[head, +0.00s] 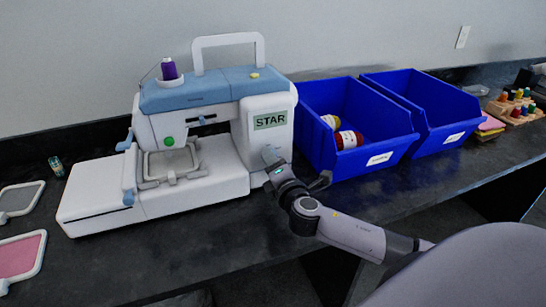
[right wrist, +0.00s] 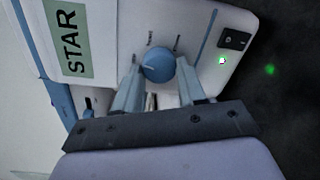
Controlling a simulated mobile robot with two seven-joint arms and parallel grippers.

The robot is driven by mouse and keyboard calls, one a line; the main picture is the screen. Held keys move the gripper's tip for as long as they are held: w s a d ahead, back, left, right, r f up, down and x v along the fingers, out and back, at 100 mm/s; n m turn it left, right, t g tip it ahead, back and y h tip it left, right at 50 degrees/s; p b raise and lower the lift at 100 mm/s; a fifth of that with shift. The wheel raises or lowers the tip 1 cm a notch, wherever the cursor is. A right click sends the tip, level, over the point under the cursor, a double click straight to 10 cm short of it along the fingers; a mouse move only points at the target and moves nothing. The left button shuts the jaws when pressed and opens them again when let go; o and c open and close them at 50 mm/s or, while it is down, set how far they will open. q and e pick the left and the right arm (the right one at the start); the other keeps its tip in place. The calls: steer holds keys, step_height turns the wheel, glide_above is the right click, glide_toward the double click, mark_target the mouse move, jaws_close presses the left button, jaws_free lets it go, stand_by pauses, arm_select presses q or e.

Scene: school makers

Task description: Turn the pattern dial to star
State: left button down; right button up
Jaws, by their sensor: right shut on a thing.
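The white and blue sewing machine (head: 200,95) stands on the dark counter. A pale green panel on its right end reads STAR (head: 270,120); the panel also shows in the right wrist view (right wrist: 70,40). The blue pattern dial (right wrist: 160,60) is round, with a pale pointer mark and small labels around it that are too small to read. My right gripper (head: 273,163) is at the machine's right end, below the panel. In the right wrist view its two fingers (right wrist: 158,75) are on either side of the dial, shut on it. My left gripper is not in view.
Two blue bins (head: 385,160) (head: 446,135) stand right of the machine, close to my right arm; the nearer holds yarn-like rolls. A spool rack (head: 515,108) is at the far right. Framed hoops (head: 20,255) lie at the left. The front counter is clear.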

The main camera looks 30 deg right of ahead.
steer(key=shift+n+p, duration=0.55)
steer(key=shift+n, duration=0.55)
steer(key=o, duration=1.1)
steer(key=shift+c, duration=0.2)
steer(key=v, duration=0.7)
steer(key=shift+s+f, duration=0.1)
steer(key=shift+f, duration=0.05)
